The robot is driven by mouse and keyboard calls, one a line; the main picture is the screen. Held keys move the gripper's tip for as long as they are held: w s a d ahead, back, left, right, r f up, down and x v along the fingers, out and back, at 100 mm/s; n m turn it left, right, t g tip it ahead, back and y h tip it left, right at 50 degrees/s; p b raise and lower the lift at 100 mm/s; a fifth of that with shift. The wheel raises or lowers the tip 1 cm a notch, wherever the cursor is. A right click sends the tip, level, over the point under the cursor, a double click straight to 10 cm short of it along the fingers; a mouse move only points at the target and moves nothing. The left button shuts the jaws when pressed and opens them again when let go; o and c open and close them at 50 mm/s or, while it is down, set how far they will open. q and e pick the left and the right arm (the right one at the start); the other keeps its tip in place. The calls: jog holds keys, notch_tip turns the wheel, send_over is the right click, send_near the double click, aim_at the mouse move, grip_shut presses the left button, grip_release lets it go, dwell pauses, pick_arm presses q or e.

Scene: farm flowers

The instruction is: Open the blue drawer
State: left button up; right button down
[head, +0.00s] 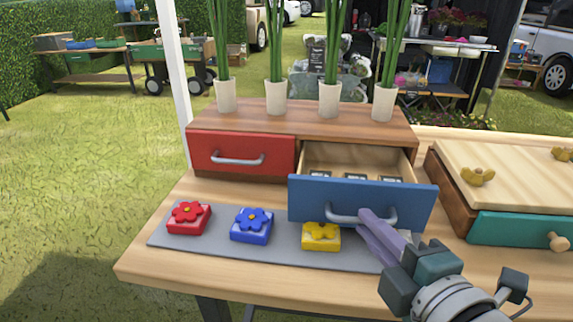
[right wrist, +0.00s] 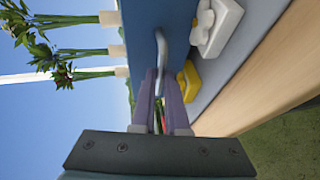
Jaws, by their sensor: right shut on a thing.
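The blue drawer (head: 362,200) is pulled out of the right side of the wooden cabinet (head: 300,117), and small dark items show inside it. Its front also shows in the right wrist view (right wrist: 140,30). My right gripper (head: 372,222) is shut on the drawer's metal handle (head: 345,217), near the handle's right part. In the right wrist view the purple fingers (right wrist: 160,85) reach the curved handle (right wrist: 161,45). My left gripper is not in view.
A red drawer (head: 241,155) beside it is closed. Red (head: 189,217), blue (head: 252,225) and yellow (head: 321,236) flower blocks sit on a grey mat (head: 200,243) in front. Potted stems (head: 276,97) stand on top. A teal-drawer box (head: 520,228) stands right.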

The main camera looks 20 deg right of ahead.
jog(key=shift+w+d, duration=0.1)
jog(key=c, duration=0.9)
grip_release()
jog(key=p+v, duration=0.1)
jog(key=v, duration=0.9)
